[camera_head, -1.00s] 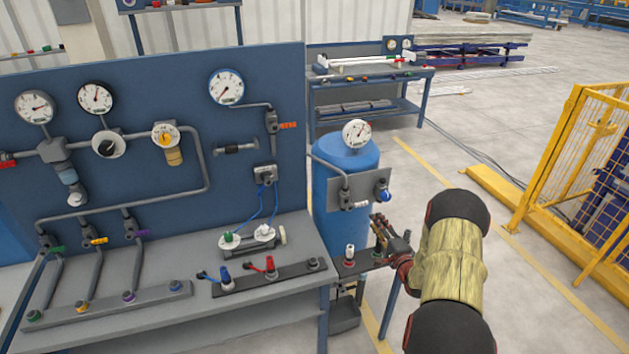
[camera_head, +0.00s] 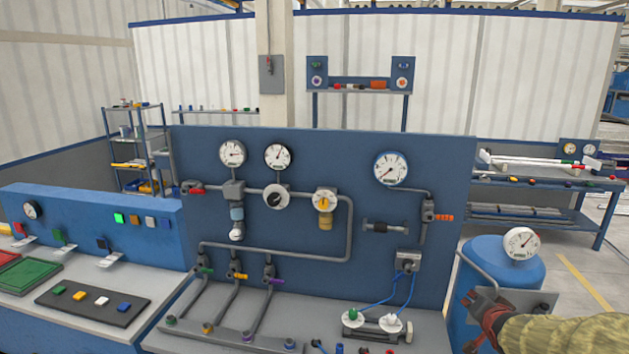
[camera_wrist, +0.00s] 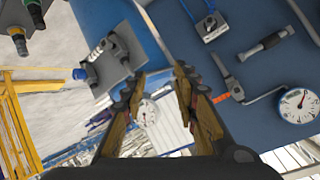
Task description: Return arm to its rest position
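My arm, in a tan sleeve, enters the head view at the bottom right corner. My gripper (camera_head: 480,304) is at its end, in front of the blue tank (camera_head: 500,268). In the wrist view my gripper (camera_wrist: 159,74) has its two fingers spread apart, with nothing between them. The blue tank also shows past the fingers in the wrist view, with the grey plate (camera_wrist: 112,66) on it. The lower part of the arm is cut off by the frame edge.
A blue panel (camera_head: 300,225) with gauges and pipes stands in the middle of the head view. A console with buttons (camera_head: 90,225) is at the left. A shelf bench (camera_head: 540,200) stands behind at the right. Yellow fencing (camera_wrist: 15,120) shows in the wrist view.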

